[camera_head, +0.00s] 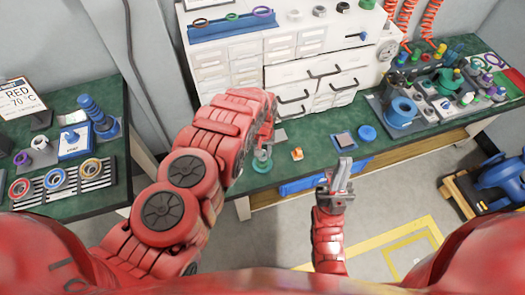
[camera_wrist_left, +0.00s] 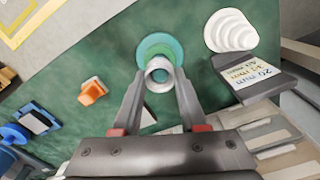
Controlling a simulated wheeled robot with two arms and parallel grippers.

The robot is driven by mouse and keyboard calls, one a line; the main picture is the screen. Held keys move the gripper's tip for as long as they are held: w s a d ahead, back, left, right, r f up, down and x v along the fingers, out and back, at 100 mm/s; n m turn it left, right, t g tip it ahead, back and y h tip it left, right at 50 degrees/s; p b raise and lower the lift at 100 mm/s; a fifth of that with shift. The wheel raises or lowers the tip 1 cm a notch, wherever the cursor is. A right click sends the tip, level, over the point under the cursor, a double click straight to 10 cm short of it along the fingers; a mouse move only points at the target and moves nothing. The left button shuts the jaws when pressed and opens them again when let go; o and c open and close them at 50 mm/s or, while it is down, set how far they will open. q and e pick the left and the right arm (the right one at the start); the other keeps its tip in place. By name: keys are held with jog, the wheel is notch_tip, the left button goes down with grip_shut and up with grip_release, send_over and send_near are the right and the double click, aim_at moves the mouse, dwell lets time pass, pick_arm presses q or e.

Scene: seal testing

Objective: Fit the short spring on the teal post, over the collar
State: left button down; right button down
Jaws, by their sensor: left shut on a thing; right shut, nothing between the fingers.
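My left arm reaches over the green bench. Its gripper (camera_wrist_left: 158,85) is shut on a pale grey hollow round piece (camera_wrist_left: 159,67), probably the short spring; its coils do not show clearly. Behind this piece in the left wrist view lies a round teal base (camera_wrist_left: 150,45), apparently the teal post's; it also shows beside my left arm in the head view (camera_head: 262,163). The piece covers the post, so I cannot tell whether it is around it. The collar cannot be made out. My right gripper (camera_head: 340,172) is shut and empty in front of the bench.
An orange piece (camera_head: 297,153) and a grey-blue plate (camera_head: 344,141) lie on the bench. In the left wrist view, a white ribbed object (camera_wrist_left: 231,30) and a lettered sign (camera_wrist_left: 255,76) stand close on the right. White drawers (camera_head: 310,72) rise behind.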

pick_arm(q)
jog(key=shift+f, duration=0.4)
jog(key=shift+c, duration=1.8)
grip_release()
jog(key=shift+r, duration=0.15)
notch_tip(320, 180, up, 7)
jog(key=p, duration=0.4)
